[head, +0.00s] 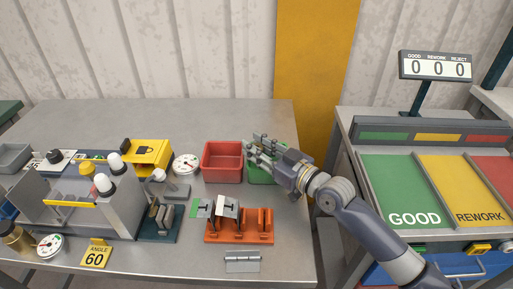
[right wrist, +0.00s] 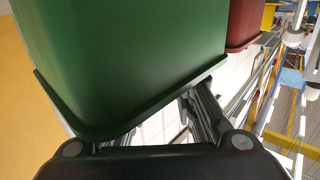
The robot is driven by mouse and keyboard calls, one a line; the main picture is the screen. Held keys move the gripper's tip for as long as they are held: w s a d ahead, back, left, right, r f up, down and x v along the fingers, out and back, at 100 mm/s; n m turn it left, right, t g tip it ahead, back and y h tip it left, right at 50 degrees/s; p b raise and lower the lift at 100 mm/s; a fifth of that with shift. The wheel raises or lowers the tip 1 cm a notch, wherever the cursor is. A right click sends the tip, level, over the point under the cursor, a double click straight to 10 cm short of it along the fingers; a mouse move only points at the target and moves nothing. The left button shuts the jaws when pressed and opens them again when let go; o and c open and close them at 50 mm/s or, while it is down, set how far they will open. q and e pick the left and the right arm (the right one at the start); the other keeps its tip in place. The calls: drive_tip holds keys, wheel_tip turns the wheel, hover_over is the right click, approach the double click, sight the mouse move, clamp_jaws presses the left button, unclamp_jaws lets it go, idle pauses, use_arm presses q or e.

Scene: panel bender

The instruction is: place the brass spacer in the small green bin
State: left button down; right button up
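The small green bin (head: 262,178) stands right of the red bin, near the table's right edge. My right gripper (head: 259,152) is over the green bin and hides much of it. In the right wrist view, the green bin (right wrist: 130,55) fills the upper left, its rim close to the gripper. One finger shows beside the rim; the other is mostly hidden, so the gap between them is unclear. I cannot make out a brass spacer at the gripper. A brass-coloured round part (head: 14,236) stands at the far left, but I cannot tell what it is. My left gripper is not in view.
The red bin (head: 222,172) adjoins the green one. An orange rack (head: 240,238) with grey bent parts stands in front. The bender (head: 105,205) fills the left of the table. A separate sorting table (head: 400,190) is on the right, beyond a gap. The table's back is clear.

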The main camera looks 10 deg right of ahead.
drive_tip(key=o, duration=0.5)
drive_tip(key=shift+s+a+f, duration=0.15)
drive_tip(key=shift+f, duration=0.8)
drive_tip(key=shift+c, duration=0.2)
drive_tip(key=shift+r+p, duration=0.5)
drive_tip(key=shift+r, duration=0.1)
drive_tip(key=v, duration=0.3)
drive_tip(key=b+v, duration=0.1)
drive_tip(key=v, duration=0.6)
drive_tip(key=shift+d+r, duration=0.3)
drive_tip(key=shift+d, duration=0.1)
drive_tip(key=shift+s+d+r, duration=0.15)
drive_tip(key=shift+s+d, duration=0.15)
drive_tip(key=shift+s, duration=0.25)
drive_tip(key=shift+r, duration=0.1)
